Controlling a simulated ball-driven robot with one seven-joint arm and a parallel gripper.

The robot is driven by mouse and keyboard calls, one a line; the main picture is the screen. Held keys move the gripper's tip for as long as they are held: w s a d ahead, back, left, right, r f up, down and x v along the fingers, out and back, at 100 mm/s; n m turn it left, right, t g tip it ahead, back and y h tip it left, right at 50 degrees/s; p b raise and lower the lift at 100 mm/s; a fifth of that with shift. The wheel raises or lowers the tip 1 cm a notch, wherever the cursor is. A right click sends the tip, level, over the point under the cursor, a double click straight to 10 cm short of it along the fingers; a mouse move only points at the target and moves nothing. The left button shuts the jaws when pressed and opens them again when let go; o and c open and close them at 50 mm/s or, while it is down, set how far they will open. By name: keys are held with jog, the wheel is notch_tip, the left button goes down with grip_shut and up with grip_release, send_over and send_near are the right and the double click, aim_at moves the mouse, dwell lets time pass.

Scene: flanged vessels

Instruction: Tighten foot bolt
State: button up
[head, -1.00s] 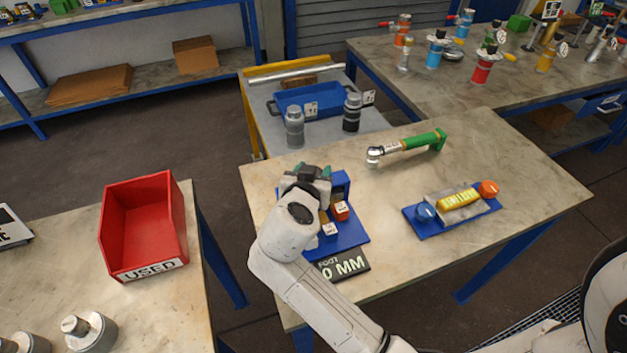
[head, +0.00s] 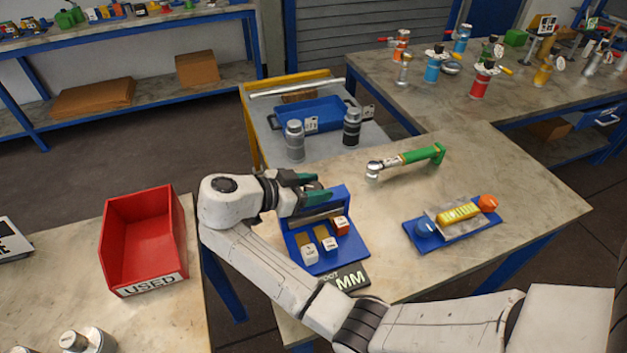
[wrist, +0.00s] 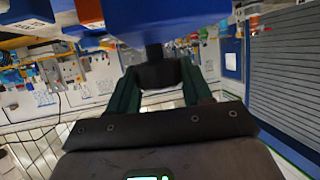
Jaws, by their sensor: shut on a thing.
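The blue fixture (head: 350,257) stands on the table with a raised blue block at its back; its blue underside fills the top of the wrist view (wrist: 180,14). A dark bolt (wrist: 156,73) with a short stem hangs from that blue part in the wrist view. My gripper (head: 318,196) reaches in from the left, level, at the fixture's raised part. Its green fingers (wrist: 158,88) are on both sides of the dark bolt head and shut on it. In the head view the fingers hide the bolt.
The black FOOT display (head: 348,279) lies in front, its number hidden by my arm. Small labelled blocks (head: 320,243) sit on the fixture. A green-handled wrench (head: 408,158) and a blue tray with a yellow piece (head: 452,229) lie to the right. A red USED bin (head: 145,240) is left.

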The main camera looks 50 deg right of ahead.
jog(key=shift+m+g+y+p, duration=1.3)
jog(key=shift+m+g+p, duration=0.55)
jog(key=shift+p, duration=0.55)
jog(key=shift+f+m+g+y, duration=0.25)
jog(key=shift+m+g+y, duration=0.9)
jog(key=shift+m+y, duration=0.45)
jog(key=m+y+b, duration=0.1)
jog(key=b, duration=0.1)
jog(key=m+g+y+b, duration=0.1)
jog(key=b, duration=0.1)
jog(key=shift+f+m, duration=0.25)
jog(key=shift+m, duration=0.1)
jog(key=shift+m+g+y+b, duration=0.35)
jog(key=shift+y+b, duration=0.35)
jog(key=shift+b, duration=0.3)
jog(key=shift+r+m+y+b, duration=0.1)
jog(key=shift+m+y+b, duration=0.2)
jog(key=shift+b, duration=0.45)
jog(key=shift+s+r+m+y+b, duration=0.15)
jog(key=shift+m+y+b, duration=0.15)
jog(key=shift+b, duration=0.25)
jog(key=o, duration=1)
jog(key=shift+r, duration=0.1)
jog(key=shift+r, duration=0.1)
